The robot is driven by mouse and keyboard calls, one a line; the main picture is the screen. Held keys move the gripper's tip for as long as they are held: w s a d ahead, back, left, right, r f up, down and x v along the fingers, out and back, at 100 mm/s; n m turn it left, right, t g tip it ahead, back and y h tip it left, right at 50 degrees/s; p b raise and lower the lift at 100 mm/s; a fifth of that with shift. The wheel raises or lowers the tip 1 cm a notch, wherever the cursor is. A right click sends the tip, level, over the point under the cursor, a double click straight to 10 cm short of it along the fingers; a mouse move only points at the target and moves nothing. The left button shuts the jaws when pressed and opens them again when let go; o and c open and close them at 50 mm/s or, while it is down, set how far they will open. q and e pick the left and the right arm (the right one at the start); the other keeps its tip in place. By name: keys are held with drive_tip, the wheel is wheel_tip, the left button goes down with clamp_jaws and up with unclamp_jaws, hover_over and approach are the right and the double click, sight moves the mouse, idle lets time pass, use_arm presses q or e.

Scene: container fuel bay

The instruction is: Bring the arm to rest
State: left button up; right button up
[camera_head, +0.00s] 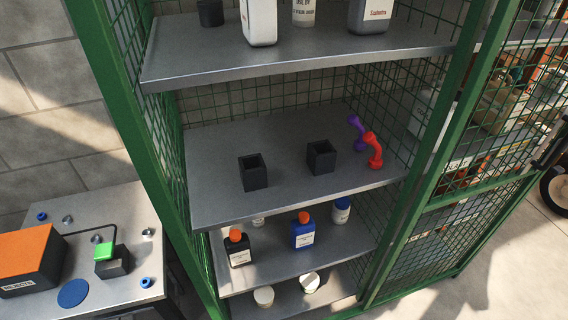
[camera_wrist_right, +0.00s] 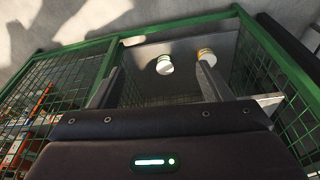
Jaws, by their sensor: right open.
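My right gripper (camera_wrist_right: 159,68) shows in the right wrist view. Its two grey fingers are wide apart with nothing held between them. Beyond the fingers is a grey shelf with two round-lidded containers, one white (camera_wrist_right: 165,65) and one with an orange-brown band (camera_wrist_right: 207,56); the right finger partly overlaps the second in the picture. Neither of my arms shows in the head view. My left gripper is in no view.
A green mesh cage (camera_head: 145,130) surrounds grey shelves (camera_head: 290,190). The middle shelf bears two black square cups (camera_head: 253,172) and purple (camera_head: 357,130) and red (camera_head: 373,148) curved objects. Bottles stand above and below. A side table (camera_head: 115,290) holds an orange-topped box (camera_head: 30,262).

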drive_tip(key=s+d+f, duration=0.1)
drive_tip(key=s+f, duration=0.3)
drive_tip(key=f, duration=0.4)
drive_tip(key=s+f, duration=0.4)
drive_tip(key=f, duration=0.3)
drive_tip(key=s+d+f+g, duration=0.1)
drive_tip(key=s+d+f, duration=0.2)
drive_tip(key=s+f, duration=0.7)
drive_tip(key=s, duration=0.4)
drive_tip(key=shift+g, duration=0.3)
drive_tip(key=shift+f, duration=0.1)
